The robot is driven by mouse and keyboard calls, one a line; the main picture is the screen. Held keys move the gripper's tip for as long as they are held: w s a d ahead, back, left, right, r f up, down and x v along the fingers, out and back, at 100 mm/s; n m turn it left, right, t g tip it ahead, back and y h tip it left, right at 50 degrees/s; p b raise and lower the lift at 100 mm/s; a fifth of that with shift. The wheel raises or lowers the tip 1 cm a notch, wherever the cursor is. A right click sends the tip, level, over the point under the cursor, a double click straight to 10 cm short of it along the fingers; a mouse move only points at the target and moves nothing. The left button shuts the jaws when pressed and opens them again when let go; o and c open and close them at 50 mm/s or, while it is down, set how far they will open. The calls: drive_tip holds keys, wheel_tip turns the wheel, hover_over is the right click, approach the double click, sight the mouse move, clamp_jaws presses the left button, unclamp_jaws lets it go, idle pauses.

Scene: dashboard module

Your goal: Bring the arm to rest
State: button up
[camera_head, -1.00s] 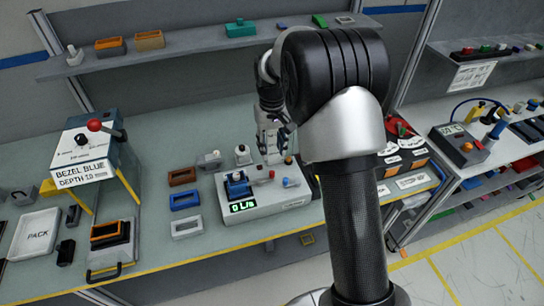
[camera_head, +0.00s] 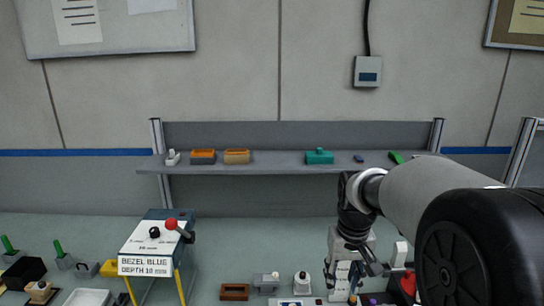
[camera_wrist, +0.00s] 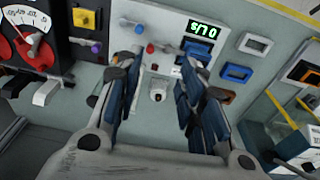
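My gripper (camera_head: 345,288) hangs pointing down over the bench in the head view, in front of the shelf, with my arm reaching in from the right. In the wrist view my gripper (camera_wrist: 160,68) shows two dark blue-padded fingers spread well apart, with nothing held between them. Through the gap I see a small white fixture with a round knob (camera_wrist: 157,92) below on the bench. It is apart from the fingers.
A shelf (camera_head: 285,165) with small housings runs behind the arm. A bezel station with a red-knobbed lever (camera_head: 172,225) stands left. A module with a green display (camera_wrist: 199,30) and blue frames (camera_wrist: 237,73) lie below the gripper. A dial gauge (camera_wrist: 28,38) is at the wrist view's left.

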drive_tip(key=s+a+r+t+b, duration=0.1)
drive_tip(key=s+r, duration=0.1)
drive_tip(key=s, duration=0.5)
drive_tip(key=s+a+r+t+b, duration=0.1)
drive_tip(key=s+r, duration=0.2)
drive_tip(key=s, duration=0.4)
drive_tip(key=s+f+t+b, duration=0.1)
drive_tip(key=s+f, duration=0.2)
drive_tip(key=s, duration=0.9)
drive_tip(key=shift+a+f+b, duration=0.4)
drive_tip(key=shift+a, duration=0.05)
